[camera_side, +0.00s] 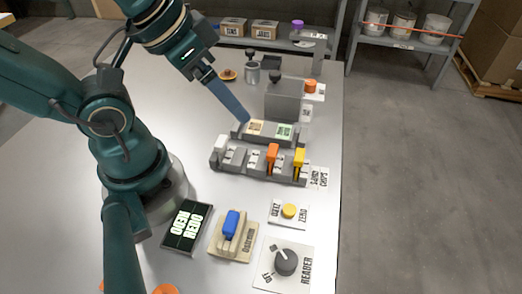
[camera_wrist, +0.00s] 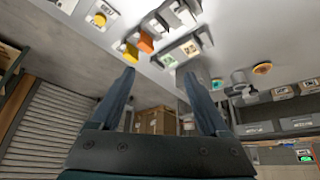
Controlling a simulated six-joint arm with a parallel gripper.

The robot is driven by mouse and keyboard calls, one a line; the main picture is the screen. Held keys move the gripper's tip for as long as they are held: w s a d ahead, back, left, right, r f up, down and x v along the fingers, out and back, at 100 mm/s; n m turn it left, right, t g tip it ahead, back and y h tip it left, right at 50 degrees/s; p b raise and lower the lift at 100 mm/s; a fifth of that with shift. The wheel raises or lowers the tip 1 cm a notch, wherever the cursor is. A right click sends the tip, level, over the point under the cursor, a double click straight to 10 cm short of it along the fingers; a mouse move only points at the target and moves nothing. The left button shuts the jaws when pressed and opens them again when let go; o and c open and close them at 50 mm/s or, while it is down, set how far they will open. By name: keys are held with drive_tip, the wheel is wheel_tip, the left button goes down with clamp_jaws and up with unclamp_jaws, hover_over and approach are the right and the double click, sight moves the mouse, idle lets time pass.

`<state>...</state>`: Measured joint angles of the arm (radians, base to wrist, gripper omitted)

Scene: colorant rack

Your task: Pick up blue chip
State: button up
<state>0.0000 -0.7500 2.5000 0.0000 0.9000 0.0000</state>
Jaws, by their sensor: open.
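The blue chip (camera_side: 231,222) stands upright in a beige holder (camera_side: 248,249) at the front of the table in the side view. It is not visible in the wrist view. My gripper (camera_wrist: 159,73) is open and empty, its two grey-blue fingers spread wide in the wrist view. In the side view my gripper (camera_side: 246,120) is behind and above the blue chip, well apart from it, near the grey rack. Only one finger shows clearly there.
A grey rack (camera_side: 262,175) holds a white chip (camera_side: 221,143), an orange chip (camera_side: 272,154) and a yellow chip (camera_side: 299,157). A dark display (camera_side: 186,226), a yellow button (camera_side: 289,211) and a dial (camera_side: 286,262) surround the beige holder. Bare table lies at the left back.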

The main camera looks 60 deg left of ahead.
idle(0.7)
drive_tip(key=m+g, duration=0.6)
drive_tip(key=m, duration=0.3)
hover_over(231, 220)
wheel_tip(231, 220, down, 6)
drive_tip(key=shift+r, duration=0.1)
drive_tip(key=shift+f, duration=2.55)
clamp_jaws()
